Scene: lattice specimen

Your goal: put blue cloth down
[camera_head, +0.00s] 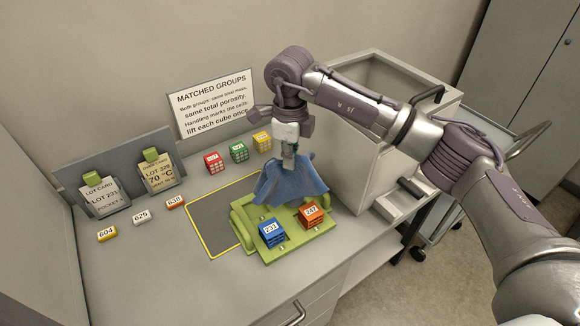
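The blue cloth (287,184) hangs in folds from my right gripper (289,162), which is shut on its upper part. The cloth is over the back edge of the green tray (270,254) and hides part of it. I cannot tell whether its lower edge touches the tray. A blue cube marked 231 (272,235) and an orange cube marked 247 (310,215) sit in the front of the tray, uncovered. My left gripper is not in view.
A yellow-outlined grey mat (208,222) lies left of the tray, partly bare. Red (214,162), green (238,152) and yellow (262,142) cubes stand behind it. Number tags (141,217) lie at the left. A large open-topped box (362,160) stands right of the tray.

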